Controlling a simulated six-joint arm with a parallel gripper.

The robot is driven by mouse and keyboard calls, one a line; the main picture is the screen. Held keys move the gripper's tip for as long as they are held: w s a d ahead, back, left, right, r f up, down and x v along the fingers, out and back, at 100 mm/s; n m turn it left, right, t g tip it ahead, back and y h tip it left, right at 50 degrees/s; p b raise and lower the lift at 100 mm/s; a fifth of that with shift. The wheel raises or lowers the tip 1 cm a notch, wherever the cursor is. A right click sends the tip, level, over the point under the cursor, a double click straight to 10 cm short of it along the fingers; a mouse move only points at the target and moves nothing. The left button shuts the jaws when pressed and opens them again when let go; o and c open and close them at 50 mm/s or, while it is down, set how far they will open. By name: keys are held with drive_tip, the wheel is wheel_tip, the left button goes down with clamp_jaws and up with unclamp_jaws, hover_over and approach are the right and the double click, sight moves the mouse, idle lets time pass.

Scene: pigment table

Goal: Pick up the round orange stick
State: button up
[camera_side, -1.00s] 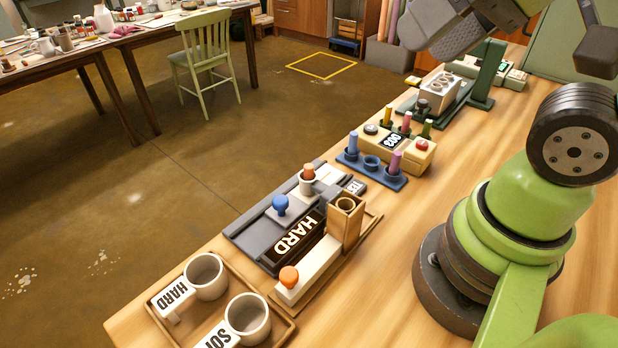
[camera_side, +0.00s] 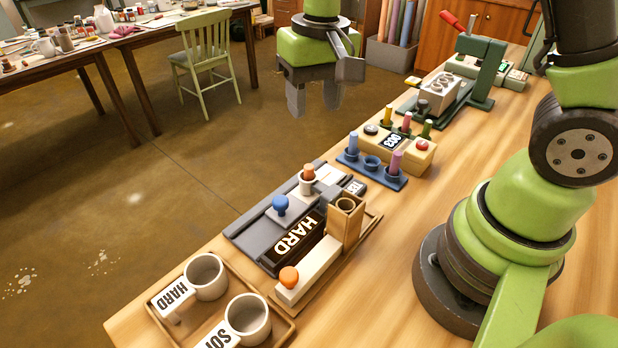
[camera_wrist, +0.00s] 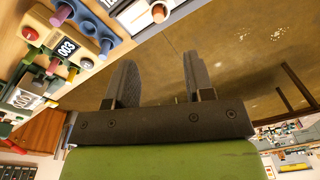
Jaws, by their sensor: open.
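A round orange stick (camera_side: 308,173) stands upright in a small white cup on the grey testing device (camera_side: 250,232). Only its top shows above the cup. It also shows at the top edge of the wrist view (camera_wrist: 158,13). My gripper (camera_side: 314,100) hangs in the air, fingers down, well above and behind the device. It is open, with nothing between its two grey fingers, which also show in the wrist view (camera_wrist: 160,75).
Two mugs, HARD (camera_side: 206,277) and SOFT (camera_side: 248,318), sit in a tray in front.

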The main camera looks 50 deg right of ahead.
hover_over(309, 166)
drive_tip(key=shift+g, duration=0.4)
drive_tip(key=f, duration=0.7)
drive_tip(key=shift+s+a, duration=0.15)
drive_tip(key=shift+s, duration=0.1)
drive_tip(key=shift+w+f, duration=0.2)
drive_tip(key=shift+f, duration=2.6)
drive_tip(key=shift+c, duration=0.4)
clamp_jaws()
